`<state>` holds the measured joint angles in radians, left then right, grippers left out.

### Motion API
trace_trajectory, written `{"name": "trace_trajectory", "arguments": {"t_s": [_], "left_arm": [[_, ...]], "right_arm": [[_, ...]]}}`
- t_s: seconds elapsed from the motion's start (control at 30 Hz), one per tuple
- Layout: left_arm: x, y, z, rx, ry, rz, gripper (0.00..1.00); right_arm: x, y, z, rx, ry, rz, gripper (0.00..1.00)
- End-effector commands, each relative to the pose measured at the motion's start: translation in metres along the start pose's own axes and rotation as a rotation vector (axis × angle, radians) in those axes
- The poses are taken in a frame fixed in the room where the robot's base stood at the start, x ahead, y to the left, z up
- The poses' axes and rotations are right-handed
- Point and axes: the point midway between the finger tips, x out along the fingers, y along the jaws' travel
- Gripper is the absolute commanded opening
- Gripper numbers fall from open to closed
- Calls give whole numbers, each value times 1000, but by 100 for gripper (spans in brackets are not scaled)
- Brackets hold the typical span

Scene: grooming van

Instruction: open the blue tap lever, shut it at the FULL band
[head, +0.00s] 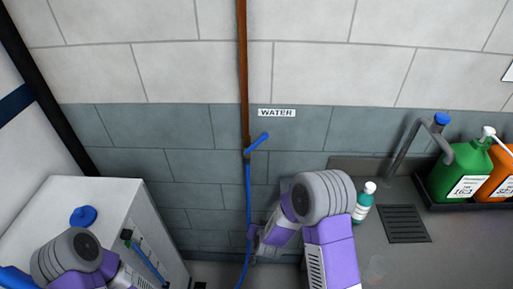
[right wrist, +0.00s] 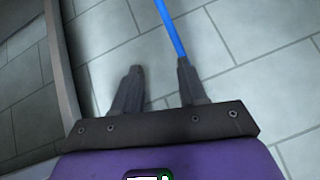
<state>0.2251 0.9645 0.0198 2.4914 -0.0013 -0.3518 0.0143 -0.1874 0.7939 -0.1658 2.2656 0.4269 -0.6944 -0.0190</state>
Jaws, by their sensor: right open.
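The blue tap lever (head: 258,142) sticks out up and to the right from the foot of a brown pipe, under a WATER sign. A blue hose (head: 248,200) hangs below it. My right gripper (head: 254,243) is well below the lever, beside the hose. In the right wrist view my right gripper (right wrist: 158,66) is open, and the hose (right wrist: 172,30) runs down to its right finger. I cannot tell whether they touch. A pale tank (head: 95,205) at left has a blue gauge tube (head: 148,262) on its side; no FULL band is readable. My left gripper is out of view.
A blue cap (head: 83,216) sits on the tank top. At right, a counter holds a small white-capped bottle (head: 364,202), a drain grate (head: 404,224), a grey faucet (head: 405,145), and green (head: 462,172) and orange jugs. The wall around the lever is clear.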

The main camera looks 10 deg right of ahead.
Motion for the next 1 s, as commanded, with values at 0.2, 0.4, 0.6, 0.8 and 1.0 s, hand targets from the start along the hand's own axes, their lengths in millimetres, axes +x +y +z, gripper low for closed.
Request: {"name": "trace_trajectory", "arguments": {"t_s": [0.2,0.4,0.6,0.8,1.0], "left_arm": [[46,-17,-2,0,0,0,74],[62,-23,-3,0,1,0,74],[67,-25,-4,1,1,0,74],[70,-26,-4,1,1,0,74],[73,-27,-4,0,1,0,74]], "right_arm": [[-49,-74,-159,213,608,-25,42],[-118,-98,-216,412,869,-38,42],[-137,-99,-234,482,937,-33,42],[-118,-93,-258,483,937,-31,42],[-101,-89,-279,481,934,-33,42]]}}
